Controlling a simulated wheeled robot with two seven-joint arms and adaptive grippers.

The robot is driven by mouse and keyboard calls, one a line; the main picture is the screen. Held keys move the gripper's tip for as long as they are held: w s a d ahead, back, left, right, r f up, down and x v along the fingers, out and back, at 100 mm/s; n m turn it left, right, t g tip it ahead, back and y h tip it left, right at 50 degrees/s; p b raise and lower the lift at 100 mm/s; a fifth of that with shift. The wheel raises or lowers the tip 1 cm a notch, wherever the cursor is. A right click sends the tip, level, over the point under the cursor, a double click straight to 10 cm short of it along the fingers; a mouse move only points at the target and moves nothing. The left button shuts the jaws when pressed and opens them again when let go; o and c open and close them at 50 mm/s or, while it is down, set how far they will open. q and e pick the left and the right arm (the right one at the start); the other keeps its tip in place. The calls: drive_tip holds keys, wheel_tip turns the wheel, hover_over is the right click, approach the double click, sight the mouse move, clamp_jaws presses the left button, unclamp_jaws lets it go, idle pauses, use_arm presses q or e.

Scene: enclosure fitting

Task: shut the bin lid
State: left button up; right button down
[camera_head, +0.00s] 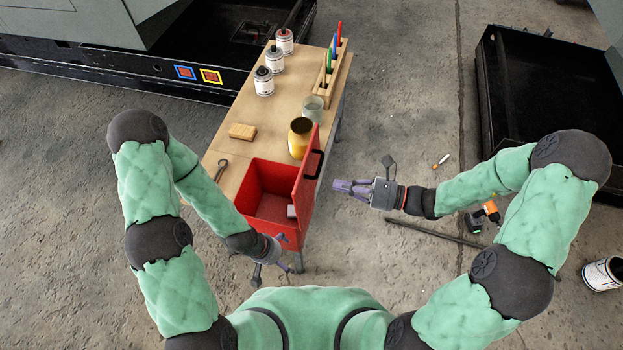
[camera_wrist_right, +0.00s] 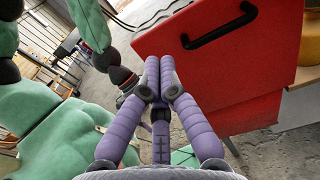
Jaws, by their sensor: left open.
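The red bin (camera_head: 251,202) sits at the near end of the wooden workbench. Its red lid (camera_head: 306,190) stands open, roughly upright along the bin's right side, with a black handle on it. The lid also fills the upper right of the right wrist view (camera_wrist_right: 240,75), its handle near the top. My right gripper (camera_head: 345,187) is right of the lid and apart from it, fingers closed together with nothing between them; it shows in the right wrist view too (camera_wrist_right: 160,75). My left gripper (camera_head: 280,262) is open and empty at the bin's near side. A small grey block (camera_head: 291,211) shows inside the bin.
On the bench stand a yellow jar (camera_head: 300,138), a grey cup (camera_head: 312,108), a wooden block (camera_head: 242,131), a wrench (camera_head: 221,170), several paint cans and a tool rack (camera_head: 328,82). A dark bar (camera_head: 435,233) and a drill (camera_head: 483,215) lie on the floor to the right.

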sight(301, 177)
drive_tip(key=b+x, duration=0.1)
drive_tip(key=x, duration=0.7)
drive_tip(key=shift+a, duration=0.25)
drive_tip(key=shift+w, duration=0.1)
